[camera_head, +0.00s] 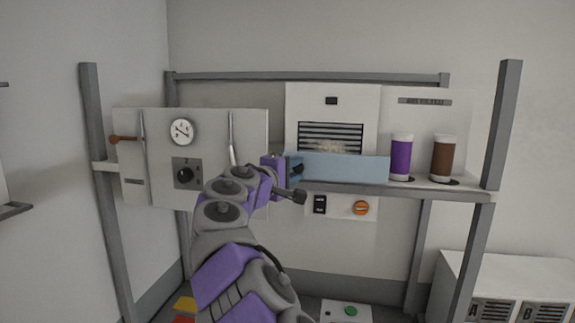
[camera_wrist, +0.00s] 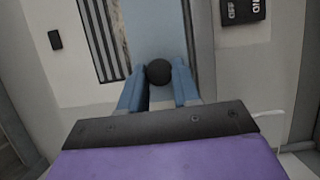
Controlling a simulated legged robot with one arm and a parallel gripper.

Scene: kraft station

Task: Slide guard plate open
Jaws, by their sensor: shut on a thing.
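The guard plate (camera_head: 345,168) is a light blue panel across the lower part of a dark slatted grille (camera_head: 331,133) on a white unit. In the wrist view, the plate (camera_wrist: 154,28) runs up the picture beside the grille (camera_wrist: 101,38). A round black knob (camera_wrist: 159,72) sits at the plate's near end. My gripper (camera_wrist: 159,86) is shut on the knob, with one blue finger on each side of it. In the head view, my gripper (camera_head: 291,167) is at the plate's left end, and the finger contact is too small to make out.
A purple canister (camera_head: 401,157) and a brown canister (camera_head: 444,158) stand on the shelf right of the plate. A panel with a gauge (camera_head: 182,132) and a dial (camera_head: 185,175) is on the left. Below the shelf is an orange knob (camera_head: 361,208).

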